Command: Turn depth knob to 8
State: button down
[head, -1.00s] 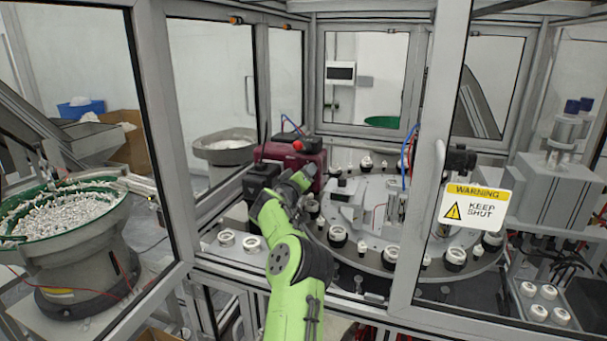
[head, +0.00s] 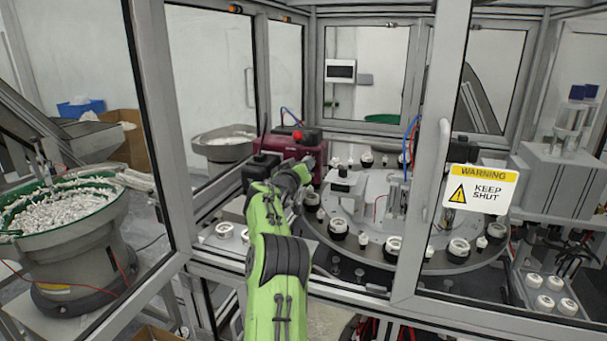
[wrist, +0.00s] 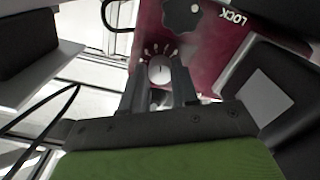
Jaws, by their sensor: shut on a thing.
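The maroon unit (head: 287,148) with a red button on top stands inside the cell, behind the left part of the turntable. In the wrist view its maroon panel (wrist: 205,65) carries a small pale round depth knob (wrist: 160,73) with a fan of white marks around its far side. The numbers and pointer setting are too small to read. My gripper (wrist: 160,68) is shut on the depth knob, one dark finger on each side.
A dark lobed knob (wrist: 182,18) and a LOCK label (wrist: 232,17) lie close beyond the fingers. The turntable (head: 375,222) with white caps is right of my arm. Frame posts and a door with a warning sign (head: 480,188) bound the opening.

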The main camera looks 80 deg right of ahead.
jog(key=m+b, duration=0.4)
jog(key=m, duration=0.4)
jog(key=shift+m, duration=0.4)
dwell(0.4)
jog(key=c, duration=0.8)
grip_release()
jog(key=shift+c, duration=0.2)
jog(key=w+a+b, duration=0.1)
jog(key=a+b, duration=0.6)
jog(key=a, duration=0.8)
jog(key=shift+w+a, duration=0.25)
jog(key=shift+a, duration=0.05)
